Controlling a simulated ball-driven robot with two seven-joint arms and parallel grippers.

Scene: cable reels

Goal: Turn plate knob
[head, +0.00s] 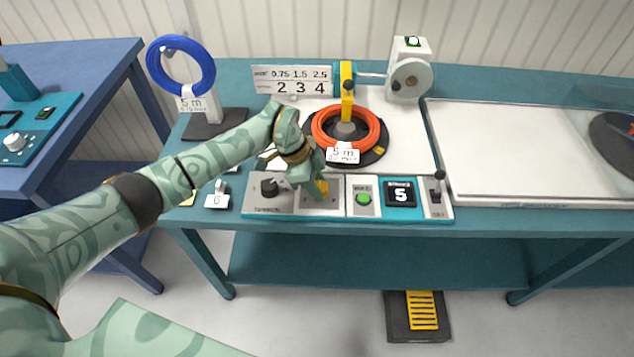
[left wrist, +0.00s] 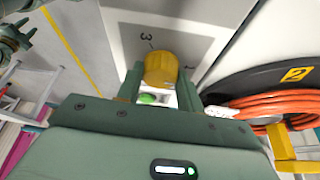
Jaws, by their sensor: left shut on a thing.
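The yellow plate knob (left wrist: 160,69) sits on a light panel with dial numbers, of which a 3 and a 1 show in the left wrist view. My left gripper (left wrist: 158,88) is shut on this knob, one finger on each side. In the head view my left gripper (head: 306,184) reaches down onto the control panel (head: 335,208), and only a bit of the yellow knob (head: 322,187) shows beside the fingers. The number plate (head: 291,81) behind reads 0.75, 1.5, 2.5 over 2, 3, 4.
A black knob (head: 269,188) is left of my gripper. A green button (head: 364,198), a display reading 5 (head: 401,195) and a lever (head: 438,183) are to the right. An orange cable coil (head: 372,138) lies close behind. A blue coil (head: 205,62) hangs on a stand.

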